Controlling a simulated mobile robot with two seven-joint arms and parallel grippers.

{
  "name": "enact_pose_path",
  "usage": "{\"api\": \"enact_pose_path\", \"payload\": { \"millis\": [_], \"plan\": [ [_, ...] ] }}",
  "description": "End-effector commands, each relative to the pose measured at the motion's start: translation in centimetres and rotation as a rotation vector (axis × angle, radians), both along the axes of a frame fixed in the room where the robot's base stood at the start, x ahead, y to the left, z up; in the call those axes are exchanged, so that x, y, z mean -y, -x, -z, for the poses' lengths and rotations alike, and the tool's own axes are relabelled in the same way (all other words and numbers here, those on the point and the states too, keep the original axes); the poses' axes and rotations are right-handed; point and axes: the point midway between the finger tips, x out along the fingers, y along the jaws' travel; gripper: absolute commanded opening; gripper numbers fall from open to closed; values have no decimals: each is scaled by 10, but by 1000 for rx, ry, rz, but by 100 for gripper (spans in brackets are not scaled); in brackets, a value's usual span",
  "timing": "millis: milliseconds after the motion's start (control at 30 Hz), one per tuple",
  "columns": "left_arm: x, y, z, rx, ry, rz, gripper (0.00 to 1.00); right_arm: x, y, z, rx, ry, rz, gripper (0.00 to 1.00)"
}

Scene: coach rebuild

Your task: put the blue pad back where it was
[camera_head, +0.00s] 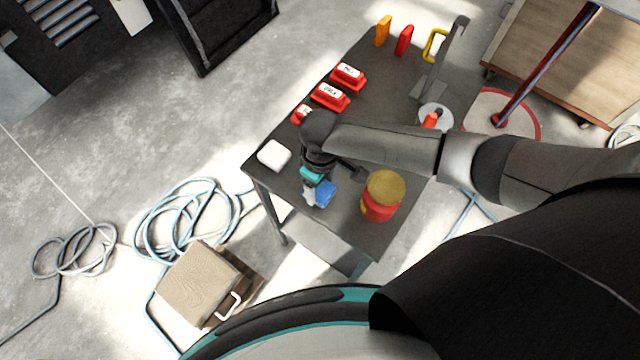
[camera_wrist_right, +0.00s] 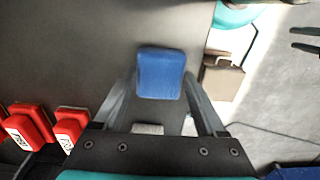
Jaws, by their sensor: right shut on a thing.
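The blue pad (camera_head: 325,193) is at the near part of the dark table (camera_head: 345,232), close to its near edge. My right gripper (camera_head: 316,190) reaches down over the table and is shut on the pad. In the right wrist view the blue pad (camera_wrist_right: 160,75) sits between the two fingertips of the right gripper (camera_wrist_right: 161,80). I cannot tell whether the pad touches the tabletop. Two dark fingers with a gap between them, seemingly my left gripper (camera_wrist_right: 304,39), show at the right wrist view's upper right, empty and away from the table.
A white block (camera_head: 274,155) lies left of the gripper. Red boxes (camera_head: 330,95) stand beyond it. A red jar with a yellow lid (camera_head: 382,195) stands close on the right. A wooden box (camera_head: 205,285) and a coiled hose (camera_head: 190,215) are on the floor.

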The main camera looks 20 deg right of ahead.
Motion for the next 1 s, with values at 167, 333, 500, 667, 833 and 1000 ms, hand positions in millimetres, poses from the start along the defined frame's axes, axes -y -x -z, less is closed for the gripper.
{"api": "enact_pose_path", "payload": {
  "millis": [167,333,500,667,833,1000],
  "plan": [
    [0,3,0,-5,-1,0,50,0,0,1,1,-1,0,29],
    [-1,6,1,-10,-1,0,50,0,0,2,0,0,0,75],
    [-1,7,1,-12,-2,0,50,0,0,2,1,-1,0,94],
    [-1,7,1,-12,-2,0,50,0,0,2,1,-1,0,100],
    [-1,7,0,-12,-2,1,50,0,-1,0,1,-1,0,100],
    [-1,7,-6,-13,-2,1,50,-1,-1,-19,3,-3,-1,100]
  ]
}}
